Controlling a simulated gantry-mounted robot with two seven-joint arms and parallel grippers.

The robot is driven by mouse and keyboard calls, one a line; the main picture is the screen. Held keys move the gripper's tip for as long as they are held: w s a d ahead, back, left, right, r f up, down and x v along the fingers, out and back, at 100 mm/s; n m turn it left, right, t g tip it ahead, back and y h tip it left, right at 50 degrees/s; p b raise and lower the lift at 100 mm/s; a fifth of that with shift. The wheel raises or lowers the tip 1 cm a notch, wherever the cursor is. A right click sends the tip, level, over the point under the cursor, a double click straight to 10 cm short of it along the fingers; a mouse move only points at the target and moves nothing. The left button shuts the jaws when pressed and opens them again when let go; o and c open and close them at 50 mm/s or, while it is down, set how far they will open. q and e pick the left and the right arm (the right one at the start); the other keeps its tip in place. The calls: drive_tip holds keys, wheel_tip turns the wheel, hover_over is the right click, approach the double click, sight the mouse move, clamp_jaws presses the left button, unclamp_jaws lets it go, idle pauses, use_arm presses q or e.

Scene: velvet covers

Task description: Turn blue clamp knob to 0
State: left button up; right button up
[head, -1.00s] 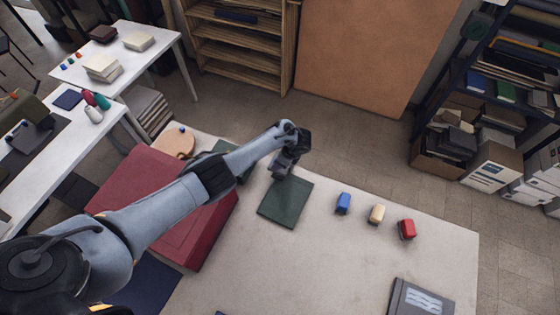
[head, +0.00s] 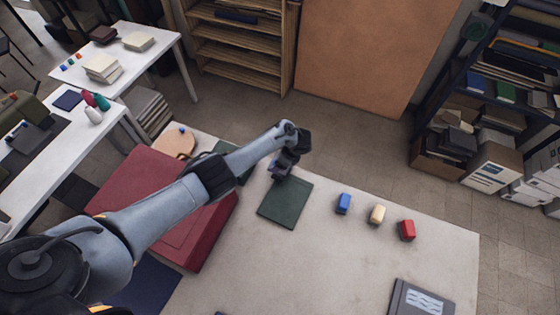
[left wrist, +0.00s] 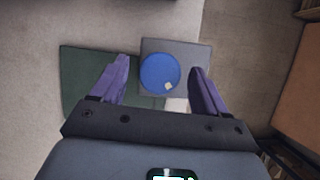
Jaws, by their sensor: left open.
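The blue clamp knob (left wrist: 160,72) is a round blue disc on a grey square block (left wrist: 192,52), seen from above in the left wrist view. A small pale mark is on the knob, toward its lower right. My left gripper (left wrist: 157,80) is open, with one purple finger on each side of the knob and gaps visible between. I cannot tell how high the fingertips are above it. In the head view, my left gripper (head: 283,168) is at the table's far edge and mostly hides the knob. No numbers or 0 mark can be read. My right gripper is not in view.
A dark green board (head: 286,203) lies right beside the knob's block. A large red box (head: 165,225) lies under my left arm. The table's middle (head: 300,265) is clear.

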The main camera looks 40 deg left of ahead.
use_arm(q)
drive_tip(key=s+p+v, duration=0.1)
drive_tip(key=p+v, duration=0.2)
drive_tip(key=v, duration=0.7)
drive_tip(key=shift+w+r, duration=0.35)
drive_tip(key=shift+w, duration=0.15)
drive_tip(key=shift+d, duration=0.2)
